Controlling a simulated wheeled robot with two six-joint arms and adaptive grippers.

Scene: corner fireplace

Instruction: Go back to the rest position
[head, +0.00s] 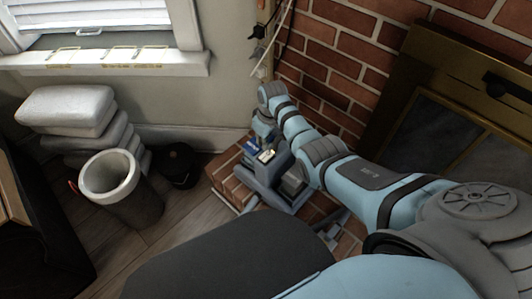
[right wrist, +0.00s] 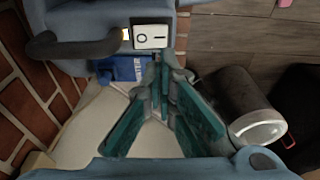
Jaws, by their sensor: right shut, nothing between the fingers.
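My right arm reaches across the head view to the corner by the brick wall. My right gripper (head: 264,136) is at its far end, small and partly hidden in the head view. In the right wrist view its fingers (right wrist: 160,78) are together and empty. Close to the fingertips is a blue-grey appliance (head: 292,183) with a dark handle and a white rocker switch (right wrist: 151,37). I cannot tell whether the fingertips touch it. A small blue item (right wrist: 122,68) is beside the fingers. My left gripper is not in view.
The appliance stands on a brick hearth (head: 226,178). A light-rimmed bin (head: 142,205), stacked cushions (head: 68,108) and a dark round object (head: 178,163) are on the wooden floor to the left. A brass-framed fireplace (head: 440,105) is at right.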

